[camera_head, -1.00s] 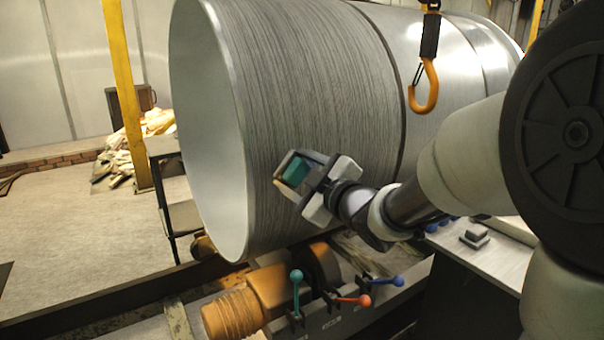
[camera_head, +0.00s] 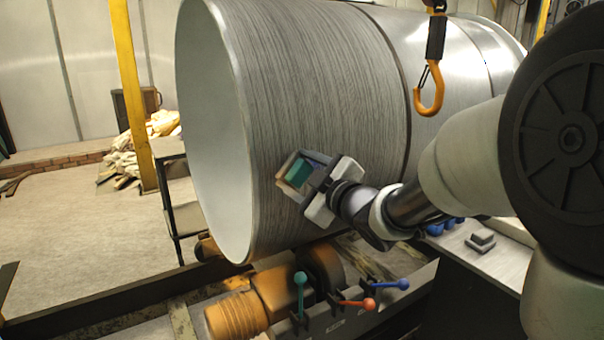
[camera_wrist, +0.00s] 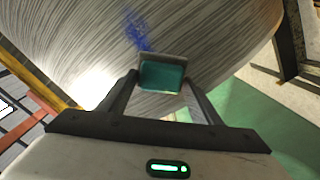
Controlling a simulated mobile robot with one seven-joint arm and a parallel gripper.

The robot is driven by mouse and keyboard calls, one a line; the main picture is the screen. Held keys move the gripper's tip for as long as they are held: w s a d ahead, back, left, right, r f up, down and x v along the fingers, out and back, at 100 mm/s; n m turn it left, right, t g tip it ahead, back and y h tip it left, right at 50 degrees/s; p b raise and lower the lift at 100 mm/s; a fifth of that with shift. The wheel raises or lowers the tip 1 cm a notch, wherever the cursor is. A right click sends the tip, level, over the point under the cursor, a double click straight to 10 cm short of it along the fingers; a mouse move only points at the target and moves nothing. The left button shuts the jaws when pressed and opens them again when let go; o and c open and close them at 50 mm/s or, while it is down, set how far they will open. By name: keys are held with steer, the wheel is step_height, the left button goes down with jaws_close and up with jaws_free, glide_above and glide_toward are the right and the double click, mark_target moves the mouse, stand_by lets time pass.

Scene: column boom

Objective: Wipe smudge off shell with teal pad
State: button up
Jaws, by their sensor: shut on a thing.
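The shell (camera_head: 320,110) is a large grey metal cylinder lying on its side, with its open end to the left. My gripper (camera_head: 293,174) is shut on the teal pad (camera_head: 299,174), at the lower front of the shell's curved side. In the wrist view the teal pad (camera_wrist: 161,76) sits between the two fingers. The smudge (camera_wrist: 137,30) is a blue speckled patch on the shell, just beyond the pad's top edge. The smudge cannot be made out in the head view. I cannot tell whether the pad touches the shell.
An orange hook (camera_head: 430,88) hangs in front of the shell at upper right. Below the shell are an orange motor-like roller drive (camera_head: 238,313) and levers with teal (camera_head: 300,278), red (camera_head: 368,304) and blue (camera_head: 402,284) knobs. A yellow post (camera_head: 135,95) stands at left.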

mark_target(313, 169)
steer(key=shift+w+a, duration=0.3)
steer(key=shift+w, duration=0.2)
steer(key=shift+w+d, duration=0.5)
steer(key=shift+d, duration=0.35)
steer(key=shift+w+d, duration=0.5)
steer(key=shift+d, duration=0.3)
steer(key=w+d+p, duration=0.2)
steer(key=w+d, duration=0.3)
steer(key=d, duration=0.1)
steer(key=shift+s+a+b, duration=1)
steer(key=shift+s+a, duration=0.3)
steer(key=shift+a, duration=0.3)
steer(key=shift+s+a+b, duration=0.95)
steer(key=shift+s+a, duration=0.3)
steer(key=shift+a, duration=0.3)
steer(key=shift+s+a+f+b, duration=0.1)
steer(key=shift+s+a+b, duration=0.25)
steer(key=shift+a, duration=0.1)
steer(key=shift+s+a+b, duration=0.2)
steer(key=shift+a+b, duration=0.1)
steer(key=shift+a, duration=0.15)
steer(key=shift+s+a+b, duration=0.3)
steer(key=shift+s+a, duration=0.1)
steer(key=shift+a, duration=0.35)
